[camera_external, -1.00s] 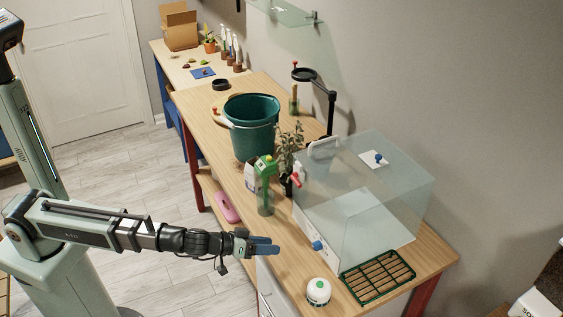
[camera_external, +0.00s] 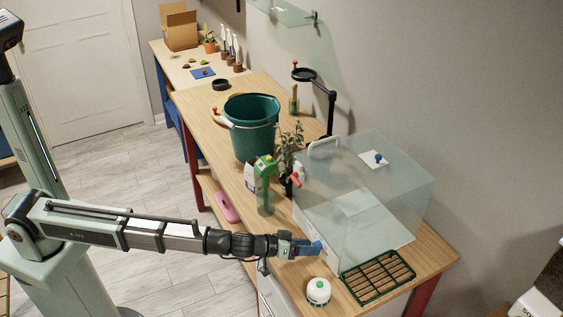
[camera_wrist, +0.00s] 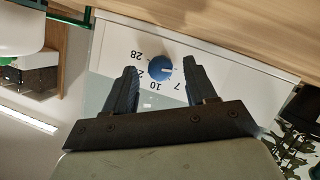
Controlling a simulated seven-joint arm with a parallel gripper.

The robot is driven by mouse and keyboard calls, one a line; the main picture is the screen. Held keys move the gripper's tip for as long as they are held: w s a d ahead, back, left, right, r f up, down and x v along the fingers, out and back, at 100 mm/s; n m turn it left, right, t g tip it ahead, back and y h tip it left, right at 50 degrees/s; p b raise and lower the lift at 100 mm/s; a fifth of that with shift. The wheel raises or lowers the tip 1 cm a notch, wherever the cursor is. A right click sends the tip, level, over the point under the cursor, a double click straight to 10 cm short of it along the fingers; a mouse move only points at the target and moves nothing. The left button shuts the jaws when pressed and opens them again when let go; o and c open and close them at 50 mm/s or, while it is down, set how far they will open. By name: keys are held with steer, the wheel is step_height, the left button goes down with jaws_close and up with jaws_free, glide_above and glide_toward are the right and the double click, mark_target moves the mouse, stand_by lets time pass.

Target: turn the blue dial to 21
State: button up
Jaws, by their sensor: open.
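The blue dial (camera_wrist: 158,71) sits on a white panel (camera_wrist: 118,45) between my fingers in the wrist view. Its numbers appear upside down: 28, a partly hidden one starting with 2, what looks like 10, and 7. The dial's pale mark points right in the picture, away from the 28. My gripper (camera_wrist: 160,66) is open, with one dark finger on each side of the dial. I cannot tell whether they touch it. In the external view my gripper (camera_external: 311,247) is at the clear tank's front panel (camera_external: 330,257), largely hiding the dial.
The clear tank (camera_external: 372,200) has another blue knob (camera_external: 379,159) on top. A green rack (camera_external: 378,277) and a white-and-green round container (camera_external: 318,291) stand close to my gripper.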

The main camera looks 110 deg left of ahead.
steer(key=shift+w+a+f, duration=0.1)
steer(key=shift+w+a, duration=0.1)
steer(key=shift+w, duration=0.15)
jaws_close()
stand_by(0.4)
